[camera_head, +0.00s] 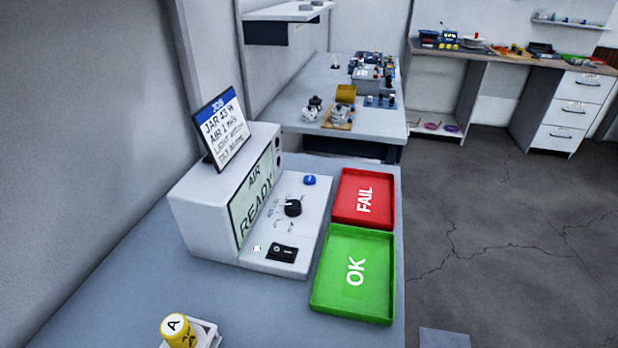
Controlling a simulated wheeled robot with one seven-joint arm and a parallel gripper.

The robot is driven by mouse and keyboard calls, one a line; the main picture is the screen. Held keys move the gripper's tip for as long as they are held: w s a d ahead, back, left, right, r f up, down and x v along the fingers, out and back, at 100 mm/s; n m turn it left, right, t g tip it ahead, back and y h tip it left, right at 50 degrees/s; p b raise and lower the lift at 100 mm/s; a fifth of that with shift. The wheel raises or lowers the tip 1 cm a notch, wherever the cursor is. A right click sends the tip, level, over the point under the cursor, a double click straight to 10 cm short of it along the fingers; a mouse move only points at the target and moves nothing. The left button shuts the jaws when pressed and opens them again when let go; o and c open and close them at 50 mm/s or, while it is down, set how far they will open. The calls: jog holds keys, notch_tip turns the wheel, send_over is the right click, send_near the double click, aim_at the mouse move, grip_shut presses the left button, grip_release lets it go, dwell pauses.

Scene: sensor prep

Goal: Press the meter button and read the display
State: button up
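The meter (203,205) is a white box on the near grey table. Its tilted display (256,198) reads "AIR READY". On its sloped front panel are a small blue button (310,180), a black rotary knob (292,208) with markings around it, and a black rocker switch (283,253). Nothing touches the button. A small white patch shows at the panel's lower left. My gripper is not in view.
A card (221,127) with handwriting-like text stands on the meter. A red FAIL tray (345,215) and green OK tray (333,303), both empty, lie to its right.

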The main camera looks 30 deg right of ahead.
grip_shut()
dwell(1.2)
